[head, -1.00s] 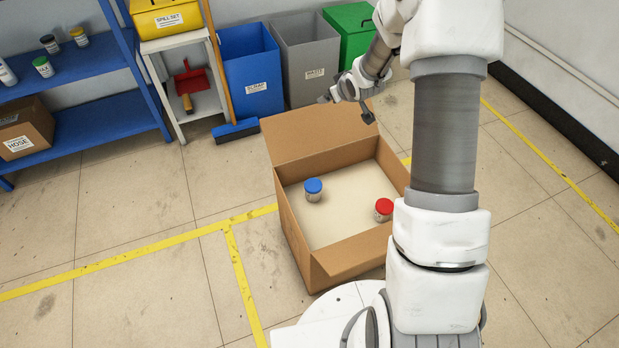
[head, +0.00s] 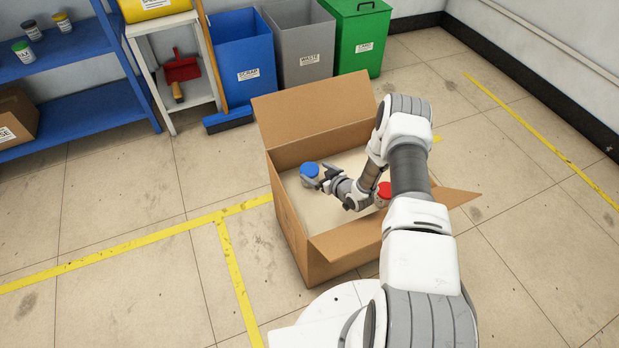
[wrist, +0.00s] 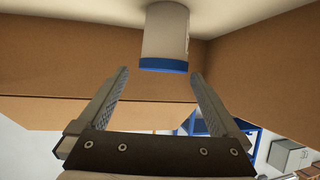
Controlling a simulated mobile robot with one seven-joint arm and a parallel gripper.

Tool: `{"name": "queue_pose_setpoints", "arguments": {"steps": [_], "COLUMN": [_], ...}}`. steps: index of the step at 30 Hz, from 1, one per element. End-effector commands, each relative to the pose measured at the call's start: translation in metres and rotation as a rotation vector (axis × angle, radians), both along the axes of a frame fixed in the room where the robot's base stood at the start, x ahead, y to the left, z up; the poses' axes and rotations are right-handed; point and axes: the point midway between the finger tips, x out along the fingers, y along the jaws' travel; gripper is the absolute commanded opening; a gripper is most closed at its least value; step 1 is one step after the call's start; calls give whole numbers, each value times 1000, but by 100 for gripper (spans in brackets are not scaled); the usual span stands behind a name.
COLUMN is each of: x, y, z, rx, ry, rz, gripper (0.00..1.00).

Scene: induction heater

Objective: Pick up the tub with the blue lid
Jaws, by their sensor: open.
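The tub with the blue lid (head: 309,170) stands inside the cardboard box, towards its left side. In the wrist view the tub (wrist: 165,32) shows upside down, with a pale body and a blue lid. My gripper (wrist: 160,72) is open, with one finger on each side just short of the tub's lid end. The fingers do not appear to touch it. In the head view my gripper (head: 326,177) is right beside the tub, low in the box, and partly hides the tub's body.
The cardboard box (head: 290,232) has its flaps open and its walls surround the tub. A tub with a red lid (head: 384,190) stands at the right in the box, partly behind my arm. Bins, including a blue one (head: 243,58), stand behind the box. The floor at left is clear.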

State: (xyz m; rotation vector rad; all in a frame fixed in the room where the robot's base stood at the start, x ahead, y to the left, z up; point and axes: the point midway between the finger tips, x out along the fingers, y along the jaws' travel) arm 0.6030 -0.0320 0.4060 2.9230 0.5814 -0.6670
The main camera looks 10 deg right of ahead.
Motion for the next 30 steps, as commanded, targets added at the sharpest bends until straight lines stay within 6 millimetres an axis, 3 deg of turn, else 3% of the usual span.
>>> {"name": "queue_pose_setpoints", "arguments": {"steps": [5, 21, 29, 30], "x": [7, 55, 58, 58], "y": [4, 28, 29, 29], "z": [-7, -40, -39, -39], "rx": [2, 1, 0, 0], "ry": [-2, 1, 1, 1], "rz": [2, 0, 0, 0], "gripper": [100, 100, 100, 95]}}
